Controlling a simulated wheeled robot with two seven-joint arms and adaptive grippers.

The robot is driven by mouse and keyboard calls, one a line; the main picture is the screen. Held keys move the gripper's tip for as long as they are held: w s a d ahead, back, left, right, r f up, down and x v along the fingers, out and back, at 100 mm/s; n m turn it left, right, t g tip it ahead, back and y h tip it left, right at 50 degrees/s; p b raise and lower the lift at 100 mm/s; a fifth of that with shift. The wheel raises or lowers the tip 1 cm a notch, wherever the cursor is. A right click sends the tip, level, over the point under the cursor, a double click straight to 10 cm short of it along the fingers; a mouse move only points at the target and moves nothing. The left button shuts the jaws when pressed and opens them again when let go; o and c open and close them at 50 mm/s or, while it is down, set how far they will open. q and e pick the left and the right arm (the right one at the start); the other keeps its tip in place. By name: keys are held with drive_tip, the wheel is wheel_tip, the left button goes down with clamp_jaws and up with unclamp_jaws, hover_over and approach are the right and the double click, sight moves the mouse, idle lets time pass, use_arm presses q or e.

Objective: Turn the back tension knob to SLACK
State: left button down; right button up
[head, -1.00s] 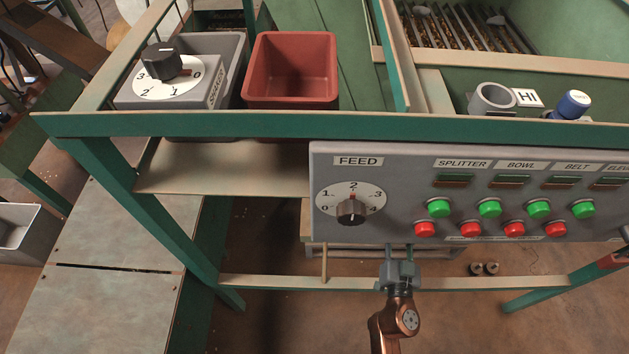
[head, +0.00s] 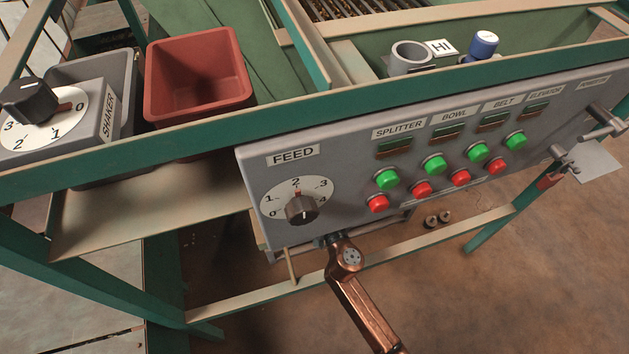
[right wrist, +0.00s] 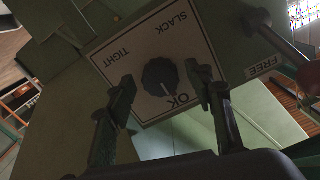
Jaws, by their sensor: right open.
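The tension knob (right wrist: 160,77) is a dark round knob on a white plate (right wrist: 124,78) marked TIGHT, SLACK and OK, seen in the right wrist view. Its pale pointer mark faces the OK label. My right gripper (right wrist: 162,82) is open, with one finger on each side of the knob in the picture; I cannot tell whether they touch it. In the head view a copper arm of mine reaches up from the lower right, its end hidden at the feed panel's lower edge. The knob is not visible there. My left gripper is not in view.
The grey panel (head: 350,180) carries a FEED dial (head: 302,208) and green and red buttons. A SHAKER dial (head: 30,105) and red bin (head: 197,75) stand left. A lever (right wrist: 275,40) is beside the FREE label in the wrist view. Green frame rails limit room.

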drive_tip(key=shift+c, duration=0.7)
drive_tip(key=c, duration=1)
drive_tip(key=shift+n, duration=0.4)
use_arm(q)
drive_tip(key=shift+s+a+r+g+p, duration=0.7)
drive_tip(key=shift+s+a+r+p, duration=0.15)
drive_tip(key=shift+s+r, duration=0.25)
use_arm(e)
drive_tip(key=shift+n, duration=11.5)
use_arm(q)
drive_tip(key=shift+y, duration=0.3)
